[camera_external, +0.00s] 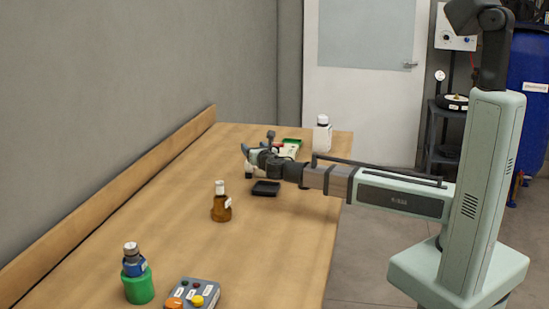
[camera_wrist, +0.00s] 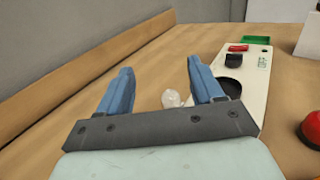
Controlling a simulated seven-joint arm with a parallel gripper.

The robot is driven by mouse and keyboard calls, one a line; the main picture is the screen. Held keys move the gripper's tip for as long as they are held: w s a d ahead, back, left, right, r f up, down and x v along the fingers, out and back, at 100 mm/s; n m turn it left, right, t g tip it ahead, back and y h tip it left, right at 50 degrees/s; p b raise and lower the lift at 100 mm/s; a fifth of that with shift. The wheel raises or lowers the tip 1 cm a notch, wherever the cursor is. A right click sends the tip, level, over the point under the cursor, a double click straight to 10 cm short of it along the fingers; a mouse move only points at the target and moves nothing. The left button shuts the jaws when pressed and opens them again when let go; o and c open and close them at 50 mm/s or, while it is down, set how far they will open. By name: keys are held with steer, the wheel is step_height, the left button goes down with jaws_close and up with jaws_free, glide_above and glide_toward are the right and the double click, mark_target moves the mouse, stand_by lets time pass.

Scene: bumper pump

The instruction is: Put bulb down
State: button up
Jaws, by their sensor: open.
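A whitish, see-through bulb (camera_wrist: 172,98) shows in the wrist view, low between my two blue fingers and nearer the right one. It appears to rest on the wooden table, but its lower part is hidden by my gripper's dark crossbar. My gripper (camera_wrist: 160,68) is open, with a wide gap between the fingers and nothing clamped. In the external view my gripper (camera_external: 252,158) is low over the far part of the table; I cannot clearly make out the bulb there.
A white panel (camera_wrist: 255,75) with black and red parts lies right of my fingers. A red knob (camera_wrist: 312,128) is farther right. A black tray (camera_external: 265,188), brown bottle (camera_external: 221,207) and white bottle (camera_external: 322,137) stand near.

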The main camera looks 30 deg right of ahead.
mark_target(249, 168)
step_height(249, 168, down, 8)
steer(key=shift+f, duration=0.1)
steer(key=shift+w+d, duration=0.2)
steer(key=shift+w, duration=1.05)
steer(key=shift+w+d, duration=0.2)
steer(key=shift+w, duration=1)
steer(key=shift+w+d, duration=0.2)
steer(key=shift+w, duration=1.05)
steer(key=shift+c, duration=0.2)
steer(key=c, duration=1.1)
steer(key=shift+r, duration=0.2)
